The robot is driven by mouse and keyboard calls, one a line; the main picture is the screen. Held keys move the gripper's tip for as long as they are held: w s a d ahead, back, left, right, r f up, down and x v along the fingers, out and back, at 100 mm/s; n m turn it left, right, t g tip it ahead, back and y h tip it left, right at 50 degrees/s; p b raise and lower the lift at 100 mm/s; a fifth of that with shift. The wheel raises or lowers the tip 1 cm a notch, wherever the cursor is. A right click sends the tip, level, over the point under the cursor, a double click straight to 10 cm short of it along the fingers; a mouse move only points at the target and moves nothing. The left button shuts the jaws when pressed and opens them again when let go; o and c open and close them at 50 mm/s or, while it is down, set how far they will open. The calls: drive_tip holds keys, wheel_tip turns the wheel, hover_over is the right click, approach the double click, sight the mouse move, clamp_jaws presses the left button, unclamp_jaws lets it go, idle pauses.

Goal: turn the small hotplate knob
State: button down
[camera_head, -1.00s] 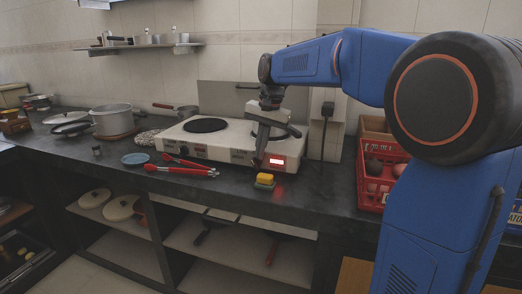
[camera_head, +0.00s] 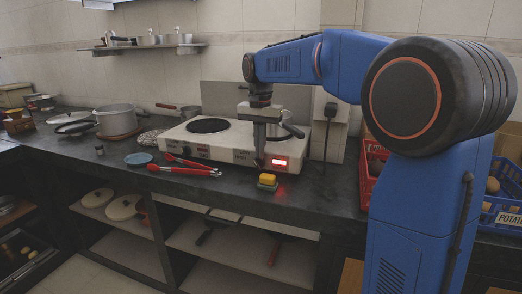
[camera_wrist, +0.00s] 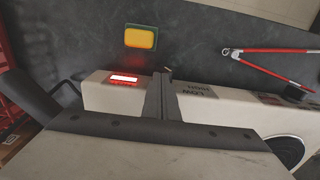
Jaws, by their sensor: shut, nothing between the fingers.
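The white hotplate (camera_head: 225,152) stands on the dark counter, with a bare black plate (camera_head: 208,126) at left. Its front face carries a lit red display (camera_head: 281,162), also in the wrist view (camera_wrist: 124,79). A dark larger knob (camera_wrist: 296,92) shows at the right in the wrist view. My gripper (camera_head: 260,162) is shut and empty, pointing down at the hotplate's front edge just left of the display. The small knob is mostly hidden at the fingertips; contact cannot be told.
A saucepan (camera_head: 296,120) stands on the hotplate's right side, close behind my gripper. A yellow and green sponge (camera_head: 267,181) and red tongs (camera_head: 185,168) lie in front. A red crate (camera_head: 367,182) stands right. Counter between sponge and crate is clear.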

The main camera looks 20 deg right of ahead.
drive_tip(key=shift+w+a+h, duration=0.2)
drive_tip(key=shift+a+h, duration=0.05)
drive_tip(key=shift+h, duration=0.05)
drive_tip(key=shift+w+a, duration=0.3)
drive_tip(key=shift+a, duration=0.1)
drive_tip(key=shift+w+a+f+g+h, duration=0.25)
drive_tip(key=shift+w+a+g+h, duration=0.1)
drive_tip(key=shift+a+g+h, duration=0.25)
drive_tip(key=shift+w+a+f, duration=0.55)
drive_tip(key=shift+a+f, duration=0.05)
drive_tip(key=shift+a, duration=0.05)
drive_tip(key=shift+f, duration=0.1)
